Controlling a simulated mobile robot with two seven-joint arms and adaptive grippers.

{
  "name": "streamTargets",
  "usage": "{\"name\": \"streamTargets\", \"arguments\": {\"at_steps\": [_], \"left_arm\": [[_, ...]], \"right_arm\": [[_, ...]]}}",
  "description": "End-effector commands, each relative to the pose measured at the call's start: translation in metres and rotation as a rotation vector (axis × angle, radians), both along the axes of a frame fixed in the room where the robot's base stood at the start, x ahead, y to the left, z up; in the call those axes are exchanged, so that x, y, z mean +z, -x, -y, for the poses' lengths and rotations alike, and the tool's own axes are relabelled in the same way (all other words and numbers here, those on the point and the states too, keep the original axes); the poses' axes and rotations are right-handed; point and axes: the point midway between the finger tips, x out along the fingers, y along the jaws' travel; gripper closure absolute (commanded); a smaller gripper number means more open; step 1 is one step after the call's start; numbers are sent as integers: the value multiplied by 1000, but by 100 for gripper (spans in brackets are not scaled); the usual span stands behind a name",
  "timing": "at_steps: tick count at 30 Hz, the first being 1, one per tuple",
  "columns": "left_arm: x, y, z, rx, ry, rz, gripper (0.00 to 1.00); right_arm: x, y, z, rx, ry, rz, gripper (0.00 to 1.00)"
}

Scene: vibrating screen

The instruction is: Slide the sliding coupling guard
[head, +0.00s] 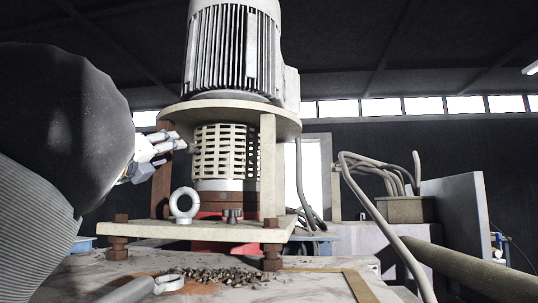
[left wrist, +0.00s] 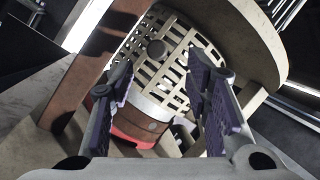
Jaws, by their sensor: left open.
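The coupling guard (head: 226,152) is a cream slotted cylinder between the motor's round flange and a grey and reddish-brown base. In the left wrist view the guard (left wrist: 172,70) fills the middle, with a dark round knob (left wrist: 157,48) on its face. My left gripper (head: 172,146) is at the guard's left side, by the frame's left post. In the left wrist view its two purple-padded fingers (left wrist: 163,68) are apart, pointing at the guard with the knob between their directions. Nothing is held between them. I cannot tell if a fingertip touches the guard. My right gripper is not in view.
The grey finned motor (head: 236,45) stands above the flange (head: 230,113). A brown post (left wrist: 90,65) is close left of my fingers. A lifting eye (head: 184,206) stands on the lower plate (head: 215,231). Gravel (head: 222,275) lies in front; hoses and a pipe (head: 470,268) are right.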

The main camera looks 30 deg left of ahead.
Motion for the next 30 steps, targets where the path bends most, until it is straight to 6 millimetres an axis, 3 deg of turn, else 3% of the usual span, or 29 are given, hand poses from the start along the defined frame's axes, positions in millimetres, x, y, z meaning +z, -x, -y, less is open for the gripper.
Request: {"name": "streamTargets", "arguments": {"at_steps": [3,9,22,27,28,30], "left_arm": [[5,-34,-7,-3,2,-4,56],[16,-68,-15,-2,3,-6,56],[23,-78,-18,0,3,-2,56],[23,-78,-18,0,3,-2,95],[23,-78,-18,0,3,-2,100],[23,-78,-18,0,3,-2,100]], "right_arm": [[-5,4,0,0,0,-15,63],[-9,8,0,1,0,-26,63],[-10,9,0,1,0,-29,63],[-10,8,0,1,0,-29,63],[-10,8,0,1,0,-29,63],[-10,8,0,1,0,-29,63]]}}
